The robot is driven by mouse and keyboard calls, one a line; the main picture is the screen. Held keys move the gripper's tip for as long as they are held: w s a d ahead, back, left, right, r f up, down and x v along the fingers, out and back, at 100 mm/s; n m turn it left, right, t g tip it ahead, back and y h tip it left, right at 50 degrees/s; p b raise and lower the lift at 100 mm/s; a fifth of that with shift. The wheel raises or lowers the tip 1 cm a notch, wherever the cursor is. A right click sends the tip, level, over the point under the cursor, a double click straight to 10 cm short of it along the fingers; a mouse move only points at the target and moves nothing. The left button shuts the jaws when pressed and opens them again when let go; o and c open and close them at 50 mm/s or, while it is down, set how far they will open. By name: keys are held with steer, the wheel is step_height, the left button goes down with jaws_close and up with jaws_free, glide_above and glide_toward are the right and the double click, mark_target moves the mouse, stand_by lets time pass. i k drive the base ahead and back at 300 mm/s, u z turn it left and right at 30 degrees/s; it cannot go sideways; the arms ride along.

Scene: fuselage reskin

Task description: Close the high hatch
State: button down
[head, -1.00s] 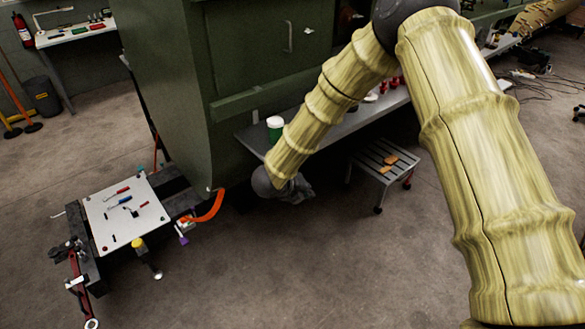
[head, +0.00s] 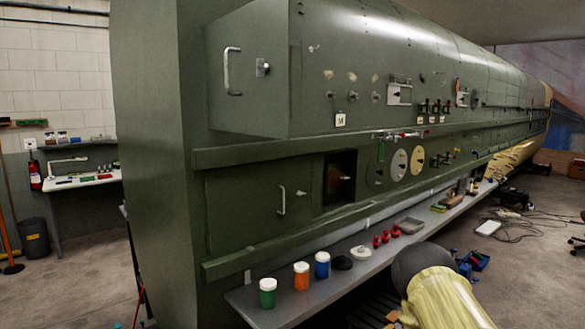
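The high hatch (head: 248,75) is the green panel at the upper left of the fuselage side in the head view. My gripper is outside the view. Only part of my yellow arm with a dark joint shows at the bottom right, well below and to the right of the hatch.
A lower hatch (head: 250,212) with its own handle looks flush. A dark square recess (head: 339,183) is beside it. A grey bench (head: 255,312) bearing jars and red parts runs along the fuselage below. Open floor (head: 535,250) lies to the right.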

mark_target(240, 101)
steer(key=z, duration=2.05)
steer(key=k, duration=0.9)
steer(key=u, duration=1.6)
steer(key=i, duration=0.5)
